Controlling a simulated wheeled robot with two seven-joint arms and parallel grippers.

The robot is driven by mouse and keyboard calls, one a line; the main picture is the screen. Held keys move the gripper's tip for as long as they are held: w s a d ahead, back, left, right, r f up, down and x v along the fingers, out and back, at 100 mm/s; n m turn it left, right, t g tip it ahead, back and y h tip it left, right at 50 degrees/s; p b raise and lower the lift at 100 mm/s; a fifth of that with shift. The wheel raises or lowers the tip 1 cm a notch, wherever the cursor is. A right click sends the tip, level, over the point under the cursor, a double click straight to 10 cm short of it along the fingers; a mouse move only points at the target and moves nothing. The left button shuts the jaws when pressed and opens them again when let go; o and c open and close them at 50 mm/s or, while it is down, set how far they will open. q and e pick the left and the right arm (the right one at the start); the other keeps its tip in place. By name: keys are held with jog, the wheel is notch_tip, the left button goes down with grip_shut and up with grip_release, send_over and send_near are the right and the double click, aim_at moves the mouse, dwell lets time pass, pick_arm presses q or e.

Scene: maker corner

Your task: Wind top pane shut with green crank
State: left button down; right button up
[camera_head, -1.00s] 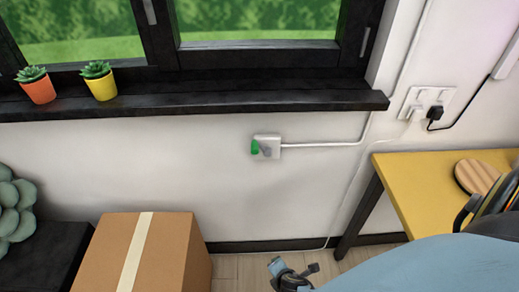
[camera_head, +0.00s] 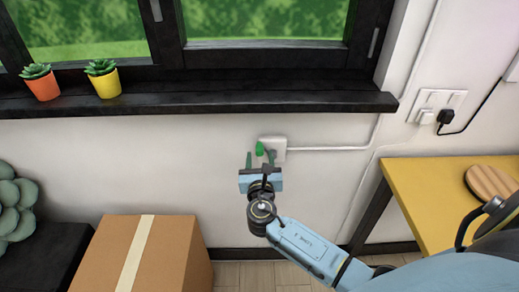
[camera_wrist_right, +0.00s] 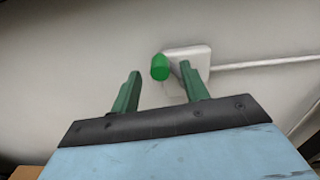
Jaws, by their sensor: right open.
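The green crank (camera_head: 259,148) sticks out from a small white box (camera_head: 279,144) on the wall under the window sill. In the right wrist view the crank's green knob (camera_wrist_right: 160,67) shows beside its white box (camera_wrist_right: 196,55). My right gripper (camera_head: 261,160) is open and empty, just below and in front of the crank. In the right wrist view its two green fingers (camera_wrist_right: 158,88) are spread apart, and the knob appears beyond the gap between them. I cannot tell whether a finger touches the crank. The window (camera_head: 265,42) above shows dark frames; its top pane is out of view. My left gripper is not in view.
A dark sill (camera_head: 200,104) juts out above, bearing an orange pot (camera_head: 43,87) and a yellow pot (camera_head: 107,84). A cardboard box (camera_head: 180,255) stands below left. A yellow table (camera_head: 418,194) stands at right. A cable (camera_head: 330,149) runs right from the white box.

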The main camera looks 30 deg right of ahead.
aim_at(260, 154)
jog(key=x, duration=0.5)
jog(key=shift+b, duration=0.3)
grip_shut()
